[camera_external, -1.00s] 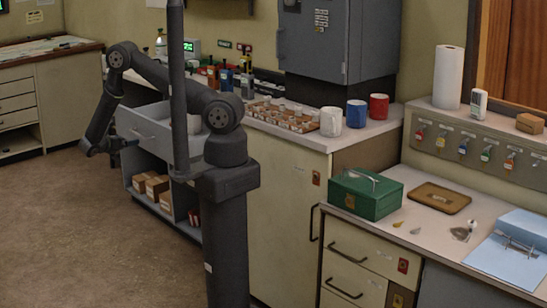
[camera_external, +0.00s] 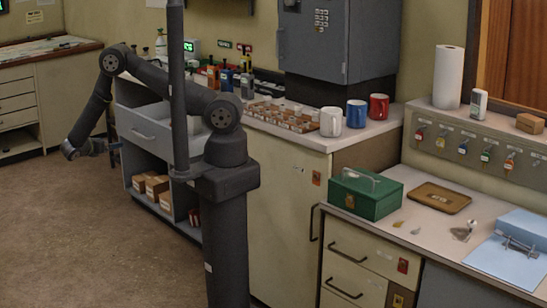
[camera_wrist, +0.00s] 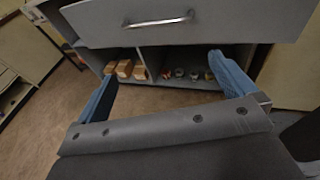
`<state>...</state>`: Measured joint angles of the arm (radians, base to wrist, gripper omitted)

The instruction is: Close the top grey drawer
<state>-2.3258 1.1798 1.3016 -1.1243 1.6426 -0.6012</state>
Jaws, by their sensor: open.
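The top grey drawer (camera_external: 128,118) is at the top of the grey cabinet, left of the middle in the external view. It appears pulled out, its front standing forward of the shelves below. Its bar handle shows in the external view, and its front (camera_wrist: 225,25) fills the top of the wrist view. My gripper (camera_wrist: 161,72) is open and empty, its two blue fingers spread below and in front of the drawer's handle (camera_wrist: 158,20). In the external view, my gripper (camera_external: 114,147) is small and left of the drawer, apart from it. My arm hides part of the drawer.
Open shelves beneath the drawer hold small cardboard boxes (camera_external: 155,186) and several small items (camera_wrist: 180,73). Bottles and a tray of small parts (camera_external: 285,117) stand on the countertop. The floor (camera_external: 90,235) in front of the cabinet is clear.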

